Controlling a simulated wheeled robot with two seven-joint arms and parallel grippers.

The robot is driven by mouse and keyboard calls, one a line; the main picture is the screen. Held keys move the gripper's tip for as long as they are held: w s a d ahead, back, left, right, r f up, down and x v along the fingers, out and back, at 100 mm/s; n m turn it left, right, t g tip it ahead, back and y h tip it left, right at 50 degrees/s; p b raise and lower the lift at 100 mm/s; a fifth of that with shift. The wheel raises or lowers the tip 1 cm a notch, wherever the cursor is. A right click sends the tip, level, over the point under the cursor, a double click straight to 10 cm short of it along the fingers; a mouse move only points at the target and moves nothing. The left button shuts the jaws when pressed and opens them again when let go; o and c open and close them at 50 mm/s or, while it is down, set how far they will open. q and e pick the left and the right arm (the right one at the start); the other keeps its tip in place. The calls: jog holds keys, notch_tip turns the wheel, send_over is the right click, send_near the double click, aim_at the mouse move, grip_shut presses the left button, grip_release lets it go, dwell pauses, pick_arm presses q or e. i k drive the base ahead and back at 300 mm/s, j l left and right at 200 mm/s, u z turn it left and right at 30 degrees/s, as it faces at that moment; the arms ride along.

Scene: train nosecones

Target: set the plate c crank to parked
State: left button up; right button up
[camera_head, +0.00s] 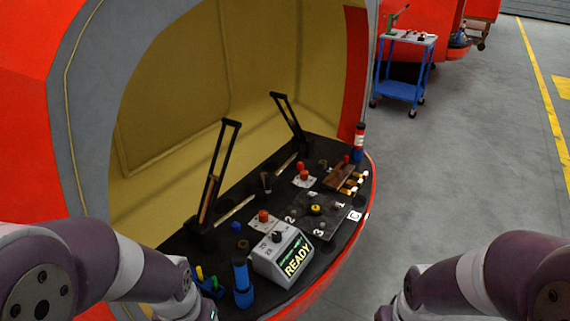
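A dark plate (335,228) lies on the black console deck in the open red nosecone, near its front right edge. A white label reading C (355,216) is at its right corner, and marks 2 and 3 show at its left side. A yellow knob (316,209) sits on the plate; it seems to be the crank's, but its arm and pointing direction are too small to make out. My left arm is at the lower left and my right arm at the lower right, both apart from the plate. Neither gripper's fingers are in view.
A grey box reading READY (284,258) stands front left of the plate, beside a blue cylinder (242,283). Two tall black levers (222,165) (289,118) rise behind. A brown block (338,177) lies beyond the plate. A blue cart (402,88) stands far back on open floor.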

aim_at(266, 177)
jog(key=k+j, duration=0.75)
jog(key=k, duration=0.15)
jog(key=i+u, duration=0.1)
jog(key=u, duration=0.8)
jog(key=i+l+u, duration=0.3)
jog(key=l+u, duration=0.3)
jog(key=l, duration=0.25)
jog(key=i+l+u, duration=0.15)
jog(key=l+u, duration=0.2)
jog(key=l, duration=0.15)
jog(key=l+u, duration=0.3)
jog(key=l, duration=0.2)
jog(key=i+l, duration=0.1)
jog(key=l, duration=1.7)
jog(key=u, duration=0.05)
